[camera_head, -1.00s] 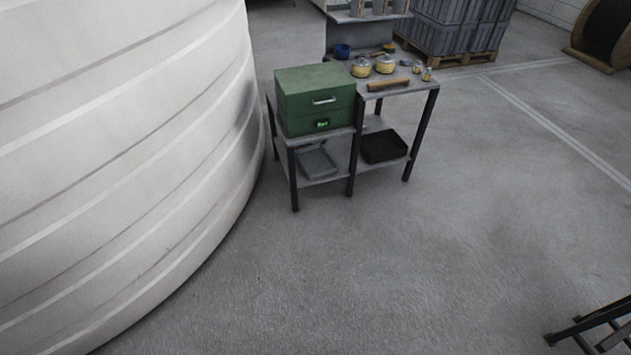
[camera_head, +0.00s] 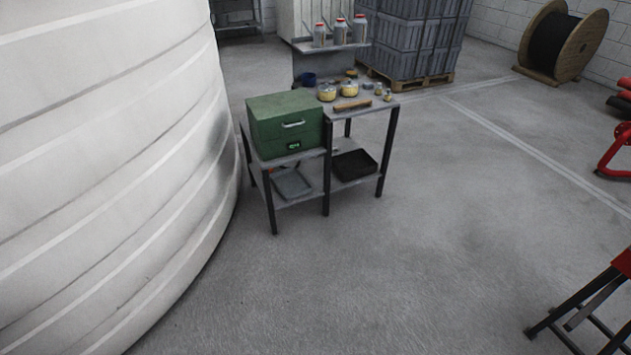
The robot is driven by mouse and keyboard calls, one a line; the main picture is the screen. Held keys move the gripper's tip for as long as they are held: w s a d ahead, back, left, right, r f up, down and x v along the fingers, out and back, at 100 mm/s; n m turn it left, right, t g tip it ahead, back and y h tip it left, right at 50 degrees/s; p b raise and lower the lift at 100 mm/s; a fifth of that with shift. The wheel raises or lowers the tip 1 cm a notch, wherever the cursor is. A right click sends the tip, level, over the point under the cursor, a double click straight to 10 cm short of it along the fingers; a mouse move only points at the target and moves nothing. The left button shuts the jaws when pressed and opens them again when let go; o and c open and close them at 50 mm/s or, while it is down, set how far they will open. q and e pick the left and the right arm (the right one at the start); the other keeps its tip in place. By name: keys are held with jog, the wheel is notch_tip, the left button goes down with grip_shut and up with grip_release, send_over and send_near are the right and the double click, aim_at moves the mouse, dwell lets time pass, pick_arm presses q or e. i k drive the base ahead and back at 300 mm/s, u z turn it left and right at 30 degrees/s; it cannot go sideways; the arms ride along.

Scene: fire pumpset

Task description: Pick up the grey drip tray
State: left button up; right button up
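The grey drip tray (camera_head: 292,184) lies on the left part of the lower shelf of a metal workbench, below a green box. It is shallow and rectangular, and the bench's legs and upper level partly frame it. A black tray (camera_head: 354,165) sits on the same lower level, to its right. Neither of my grippers shows in the head view. The bench stands some distance ahead of me.
The green box (camera_head: 285,123) sits on the bench's left top. A large white tank (camera_head: 110,150) fills the left side, close to the bench. A dark-legged stand (camera_head: 585,310) is at lower right. Open concrete floor (camera_head: 400,260) lies in front of the bench.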

aim_at(291, 183)
jog(key=z, duration=0.65)
jog(key=i, duration=0.95)
jog(key=z, duration=0.55)
jog(key=i, duration=0.95)
jog(key=u, duration=0.6)
jog(key=i, duration=0.7)
jog(key=u, duration=0.7)
